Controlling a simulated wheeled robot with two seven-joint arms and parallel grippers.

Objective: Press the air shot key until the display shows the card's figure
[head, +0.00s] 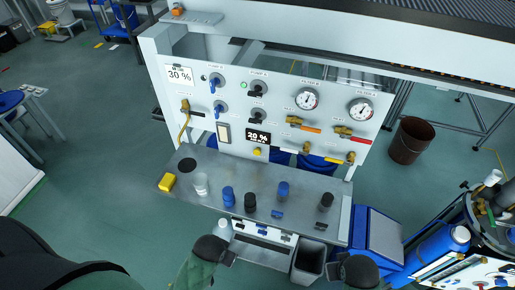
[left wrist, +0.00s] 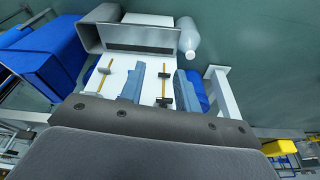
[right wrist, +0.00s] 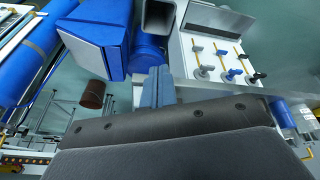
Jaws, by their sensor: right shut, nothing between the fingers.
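The card (head: 180,74) at the panel's upper left reads 30 %. The display (head: 258,136) low in the middle of the panel reads 20 %. A small yellow key (head: 257,151) sits just under the display; its label is too small to read. My left gripper (head: 222,250) is below the shelf's front edge, away from the key; in the left wrist view (left wrist: 164,78) its blue fingers stand apart with nothing held. My right gripper (head: 352,268) is low at the right, also away from the panel; in the right wrist view (right wrist: 158,78) its fingers are together and empty.
Valves with coloured levers and two gauges (head: 307,98) fill the panel. A grey bin (head: 309,257) and blue box (head: 380,235) stand below.

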